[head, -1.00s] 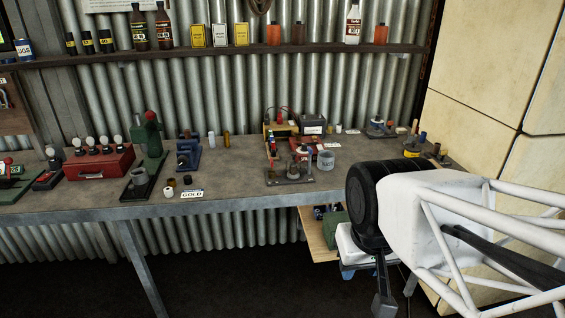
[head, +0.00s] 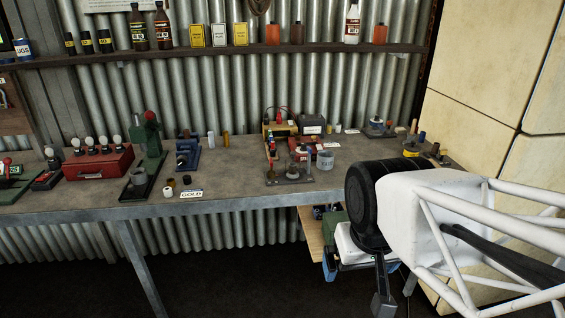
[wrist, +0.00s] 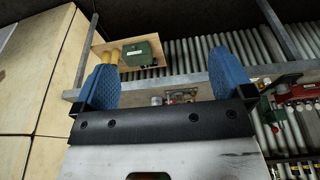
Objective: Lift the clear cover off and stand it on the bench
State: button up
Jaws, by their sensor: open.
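My gripper (head: 360,268) hangs in front of the bench at the right, below the level of its top, partly hidden by my own arm in the head view. In the wrist view my gripper (wrist: 163,68) has its two blue fingers spread wide apart, with nothing held between them. The bench (head: 95,198) is a long grey top along the corrugated wall. A clear cover cannot be made out with certainty. A small stand (head: 288,177) with tiny fittings is near the bench's front edge, left of my arm.
A grey tin (head: 325,161) stands right of the stand. A red box (head: 98,163) and a green press (head: 150,155) are at the left. A wooden board (wrist: 130,58) bearing a green box (wrist: 142,52) lies beyond my fingers.

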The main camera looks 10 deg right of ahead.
jog(key=w+r+m, duration=0.2)
jog(key=w+r, duration=0.1)
jog(key=w, duration=0.4)
jog(key=w+r+m, duration=0.1)
jog(key=w+r, duration=0.1)
jog(key=w, duration=0.6)
jog(key=m+g, duration=0.3)
jog(key=m, duration=0.6)
send_over(293, 159)
notch_tip(293, 159, down, 12)
jog(key=shift+s+d+f, duration=0.1)
jog(key=shift+f, duration=0.05)
jog(key=shift+w+f+m, duration=0.3)
jog(key=shift+w, duration=0.1)
jog(key=shift+f, duration=1.3)
jog(key=shift+f, duration=2.6)
